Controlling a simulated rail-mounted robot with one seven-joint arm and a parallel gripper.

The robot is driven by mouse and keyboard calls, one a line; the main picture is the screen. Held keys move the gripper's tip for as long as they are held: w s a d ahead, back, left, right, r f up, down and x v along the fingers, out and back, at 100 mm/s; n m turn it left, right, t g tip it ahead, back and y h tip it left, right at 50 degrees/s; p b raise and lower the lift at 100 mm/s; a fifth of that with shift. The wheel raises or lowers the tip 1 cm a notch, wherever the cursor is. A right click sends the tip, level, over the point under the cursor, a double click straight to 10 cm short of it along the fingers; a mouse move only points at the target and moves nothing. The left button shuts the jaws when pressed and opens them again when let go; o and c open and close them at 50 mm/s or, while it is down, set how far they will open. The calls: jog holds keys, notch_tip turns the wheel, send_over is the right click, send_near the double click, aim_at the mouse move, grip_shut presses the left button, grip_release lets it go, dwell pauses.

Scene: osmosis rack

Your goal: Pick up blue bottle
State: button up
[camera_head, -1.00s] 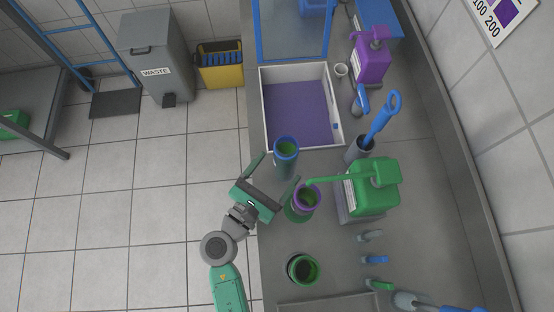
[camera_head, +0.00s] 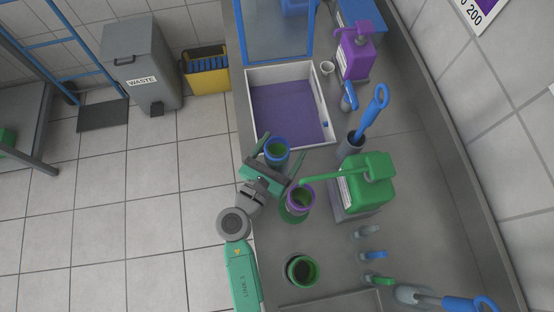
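The fingers look apart from the bottle, though contact is hard to tell from above. The bottle's lower part is partly hidden by the gripper.
A purple-rimmed green container (camera_head: 299,198) stands close to the right finger, under the spout of a green jug (camera_head: 365,183). A green-rimmed pot (camera_head: 302,271) is nearer. The purple-lined white tray (camera_head: 324,107) lies beyond the bottle. A grey holder (camera_head: 350,145) with a blue-handled tool stands right.

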jog(key=shift+c, duration=0.2)
jog(key=c, duration=1)
